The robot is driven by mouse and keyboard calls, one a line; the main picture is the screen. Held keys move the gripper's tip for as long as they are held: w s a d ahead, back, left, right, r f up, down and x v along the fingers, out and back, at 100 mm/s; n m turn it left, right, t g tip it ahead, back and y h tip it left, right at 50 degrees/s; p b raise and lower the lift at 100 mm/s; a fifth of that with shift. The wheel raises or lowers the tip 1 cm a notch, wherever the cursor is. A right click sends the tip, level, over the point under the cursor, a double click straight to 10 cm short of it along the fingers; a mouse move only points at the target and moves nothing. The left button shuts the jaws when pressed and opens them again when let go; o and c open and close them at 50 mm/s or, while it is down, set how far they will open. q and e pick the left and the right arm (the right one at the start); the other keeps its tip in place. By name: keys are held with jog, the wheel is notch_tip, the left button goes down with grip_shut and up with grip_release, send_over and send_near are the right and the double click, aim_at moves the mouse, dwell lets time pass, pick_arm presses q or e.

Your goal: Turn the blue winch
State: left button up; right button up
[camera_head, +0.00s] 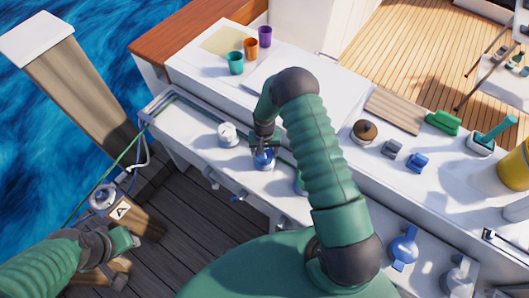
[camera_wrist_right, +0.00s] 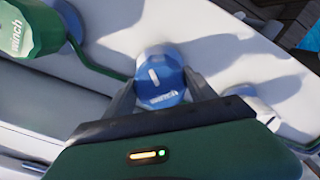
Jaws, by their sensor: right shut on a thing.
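The blue winch (camera_head: 263,161) stands on the white side deck in the head view, below my right gripper (camera_head: 264,143). In the right wrist view the blue winch (camera_wrist_right: 160,78) sits between the two fingers of my right gripper (camera_wrist_right: 160,92), which is shut on it. A white mark shows on the winch's top. My left gripper (camera_head: 122,240) is at the lower left of the head view, apart from the winch; its fingers are too unclear to judge.
A white winch (camera_head: 228,134) stands left of the blue one. A green winch (camera_wrist_right: 28,25) shows in the wrist view, partly hidden by my arm in the head view. Cups (camera_head: 250,48), a brown round knob (camera_head: 365,131) and blue fittings (camera_head: 403,248) stand around. A wooden post (camera_head: 75,85) rises at left.

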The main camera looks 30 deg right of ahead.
jog(key=shift+d+m, duration=0.1)
jog(key=shift+m, duration=0.2)
jog(key=m+b, duration=0.1)
jog(key=m, duration=0.2)
jog(key=shift+w+m, duration=0.1)
jog(key=shift+m, duration=2.2)
jog(key=o, duration=1.4)
notch_tip(320, 180, up, 17)
jog(key=shift+f+b, duration=0.1)
jog(key=shift+b, duration=0.2)
